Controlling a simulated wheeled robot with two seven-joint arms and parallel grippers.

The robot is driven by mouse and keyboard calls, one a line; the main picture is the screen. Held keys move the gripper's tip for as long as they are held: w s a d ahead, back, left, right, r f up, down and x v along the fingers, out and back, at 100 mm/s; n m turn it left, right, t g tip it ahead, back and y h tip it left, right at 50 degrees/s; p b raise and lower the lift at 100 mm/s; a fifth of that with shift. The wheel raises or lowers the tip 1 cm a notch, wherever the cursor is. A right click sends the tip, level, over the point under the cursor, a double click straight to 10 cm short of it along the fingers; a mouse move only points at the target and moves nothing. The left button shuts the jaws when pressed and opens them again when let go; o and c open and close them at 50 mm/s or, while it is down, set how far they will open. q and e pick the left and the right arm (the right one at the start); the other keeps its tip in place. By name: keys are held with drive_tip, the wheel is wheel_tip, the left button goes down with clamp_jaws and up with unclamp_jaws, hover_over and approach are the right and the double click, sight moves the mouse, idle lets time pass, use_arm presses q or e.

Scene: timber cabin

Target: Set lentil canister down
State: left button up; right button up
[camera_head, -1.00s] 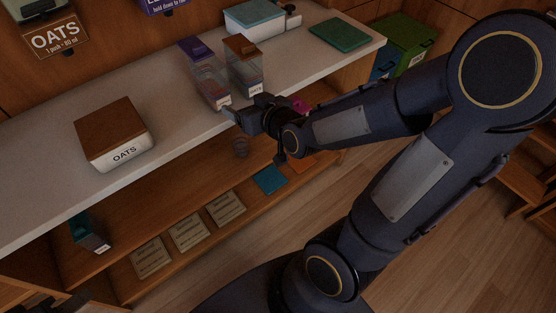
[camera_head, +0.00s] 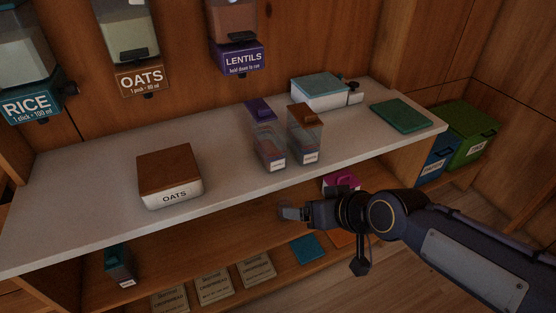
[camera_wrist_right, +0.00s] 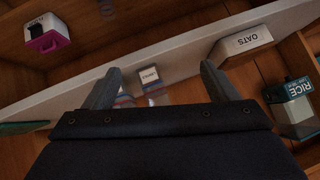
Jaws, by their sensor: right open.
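A clear canister with a purple lid (camera_head: 269,142), which looks like the lentil canister, stands upright on the pale counter (camera_head: 225,165). Its small front label is too blurred to read surely. A similar canister with a brown lid (camera_head: 306,138) stands upright just right of it. My right gripper (camera_head: 289,212) is open and empty, in front of the counter's edge and lower in the picture than both canisters, apart from them. In the right wrist view a labelled canister (camera_wrist_right: 150,74) shows beyond and between the spread fingers (camera_wrist_right: 158,80). My left gripper is out of view.
An oats box (camera_head: 170,178) stands left on the counter. A white box with a teal lid (camera_head: 320,92) and a green mat (camera_head: 401,115) lie right. Dispensers, including lentils (camera_head: 237,57), hang above. A pink-lidded box (camera_head: 341,184) is on the shelf below. Counter between oats and canisters is clear.

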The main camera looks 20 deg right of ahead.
sight(278, 138)
drive_tip(key=w+t+b, duration=0.1)
drive_tip(key=w+t, duration=0.1)
drive_tip(key=w, duration=0.4)
drive_tip(key=w+d+n+t+h+b, duration=0.1)
drive_tip(key=w+t, duration=0.2)
drive_tip(key=w, duration=0.2)
drive_tip(key=w+r+t+b, duration=0.1)
drive_tip(key=w+t, duration=0.2)
drive_tip(key=w, duration=0.3)
drive_tip(key=shift+w+d+n+h+b, duration=0.3)
drive_tip(key=shift+w+d+h, duration=0.05)
drive_tip(key=shift+h, duration=0.05)
drive_tip(key=shift+w+t, duration=0.25)
drive_tip(key=shift+t, duration=0.15)
drive_tip(key=shift+w+r, duration=0.15)
drive_tip(key=shift+w, duration=0.1)
use_arm(q)
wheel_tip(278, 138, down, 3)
drive_tip(key=shift+p, duration=0.75)
use_arm(e)
drive_tip(key=w, duration=0.7)
drive_tip(key=shift+a, duration=0.15)
drive_tip(key=shift+w, duration=0.1)
drive_tip(key=shift+r, duration=0.1)
clamp_jaws()
drive_tip(key=shift+r, duration=0.1)
